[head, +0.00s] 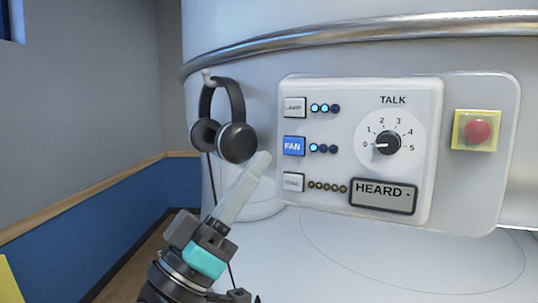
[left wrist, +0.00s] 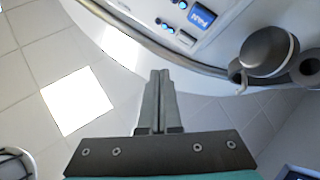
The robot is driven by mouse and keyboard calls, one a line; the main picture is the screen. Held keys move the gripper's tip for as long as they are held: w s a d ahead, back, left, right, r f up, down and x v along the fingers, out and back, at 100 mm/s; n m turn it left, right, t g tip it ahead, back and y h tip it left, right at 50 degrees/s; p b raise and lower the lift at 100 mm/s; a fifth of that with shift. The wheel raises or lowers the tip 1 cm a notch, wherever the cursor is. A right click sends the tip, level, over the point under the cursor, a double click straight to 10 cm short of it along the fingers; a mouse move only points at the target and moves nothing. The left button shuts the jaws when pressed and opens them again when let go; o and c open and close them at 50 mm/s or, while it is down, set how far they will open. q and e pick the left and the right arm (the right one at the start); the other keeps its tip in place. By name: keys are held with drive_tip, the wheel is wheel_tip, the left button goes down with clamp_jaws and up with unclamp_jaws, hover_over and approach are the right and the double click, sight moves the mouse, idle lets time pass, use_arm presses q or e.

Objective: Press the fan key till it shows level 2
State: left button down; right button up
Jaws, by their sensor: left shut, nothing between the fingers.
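The blue FAN key (head: 293,146) is on the white control panel (head: 345,90), in the left column between two white keys. Of the fan lights (head: 323,148) beside it, the leftmost is lit bright and the other two look dark. My left gripper (head: 262,158) is shut and empty, its tips a little left of and below the FAN key, apart from it in the picture. In the left wrist view the shut fingers (left wrist: 160,74) point up, with the FAN key (left wrist: 202,16) at the top right. My right gripper is out of view.
Black headphones (head: 224,125) hang left of the panel, close to my left fingertips. The panel also has a LAMP key (head: 294,107), a lower key (head: 293,182), a TALK dial (head: 387,143) and a HEARD display (head: 383,196). A red button (head: 478,131) sits at right.

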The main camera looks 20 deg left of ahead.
sight(294, 146)
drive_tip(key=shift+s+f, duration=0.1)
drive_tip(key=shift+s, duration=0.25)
use_arm(q)
drive_tip(key=shift+w+d+b, duration=0.15)
drive_tip(key=shift+w+d, duration=0.05)
drive_tip(key=shift+w, duration=1.25)
drive_tip(key=shift+w+d+b, duration=0.1)
drive_tip(key=shift+w+d, duration=0.15)
drive_tip(key=shift+w, duration=1.15)
drive_tip(key=shift+w+d+b, duration=0.15)
drive_tip(key=shift+w+d, duration=0.05)
drive_tip(key=shift+w, duration=1.25)
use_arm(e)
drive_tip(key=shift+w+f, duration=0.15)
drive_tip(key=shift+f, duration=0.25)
use_arm(q)
drive_tip(key=shift+w, duration=0.1)
drive_tip(key=shift+w+d, duration=0.1)
drive_tip(key=shift+w, duration=0.25)
